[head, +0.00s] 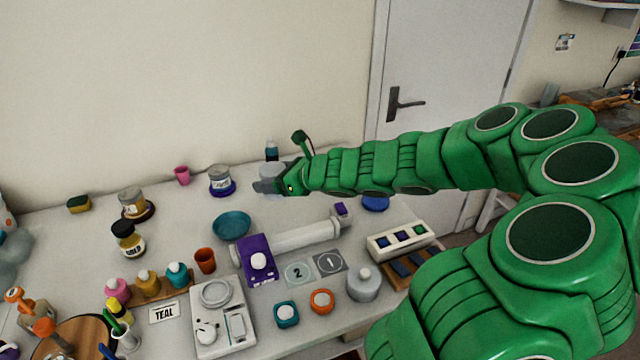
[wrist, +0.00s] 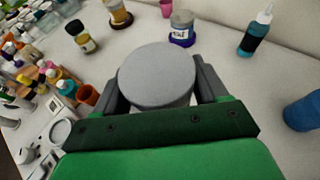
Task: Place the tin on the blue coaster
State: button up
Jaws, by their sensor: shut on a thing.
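My gripper (head: 270,186) is shut on a tin (head: 268,171) with a flat grey lid. The lid fills the space between my fingers in the wrist view (wrist: 157,72). The tin looks upright; whether its base is clear of the table I cannot tell. The blue coaster (head: 375,204) is a round blue piece right of my gripper, partly hidden by my arm.
Another tin (head: 220,178) stands on a purple coaster (head: 222,192), and one (head: 132,200) on a brown coaster (head: 148,212). A teal bottle (wrist: 255,35) stands behind my gripper. A teal bowl (head: 231,225) and a white roller (head: 300,236) lie nearer the front.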

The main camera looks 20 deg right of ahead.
jog(key=s+d+r+m+t+h, duration=0.15)
jog(key=s+d, duration=0.45)
jog(key=d, duration=0.6)
jog(key=s+d+m+t+h, duration=0.1)
jog(key=s+d+m+h, duration=0.35)
jog(key=d, duration=0.75)
jog(key=n+y, duration=0.1)
jog(key=n, duration=0.1)
send_over(376, 199)
jog(key=f, duration=0.8)
jog(key=shift+s+a+f, duration=0.25)
jog(key=shift+s+f, duration=0.05)
jog(key=shift+f, duration=0.1)
jog(key=shift+w+d+f, duration=0.15)
jog(key=shift+w+f, duration=0.1)
jog(key=shift+f, duration=1.7)
jog(key=o, duration=1.1)
jog(key=shift+f, duration=0.15)
jog(key=shift+o, duration=0.2)
